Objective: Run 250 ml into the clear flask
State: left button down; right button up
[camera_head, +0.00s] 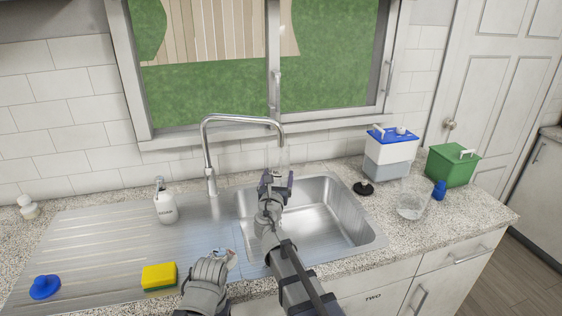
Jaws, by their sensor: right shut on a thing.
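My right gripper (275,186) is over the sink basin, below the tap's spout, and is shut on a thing. A faint clear shape (283,160) stands just above its jaws under the spout; it looks like the clear flask, but its outline is hard to make out and I cannot tell any water level. The chrome tap (208,150) arches over the sink (335,208). Another clear vessel (411,204) stands on the counter right of the sink. My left gripper (226,258) is low over the front of the drainboard; its jaws are too small to judge.
A soap bottle (166,208), yellow sponge (159,276) and blue stopper-like piece (45,287) are on the left. A black plug (364,188), white-and-grey blue-topped container (388,158), small blue piece (439,190) and green box (453,166) are on the right.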

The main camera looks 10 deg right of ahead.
notch_tip(320, 180, down, 7)
jog(key=b, duration=0.6)
jog(key=shift+w+r+b, duration=0.1)
jog(key=shift+w+b, duration=0.05)
jog(key=shift+b, duration=0.2)
jog(key=x, duration=0.7)
jog(key=shift+r+p, duration=0.45)
dwell(1.8)
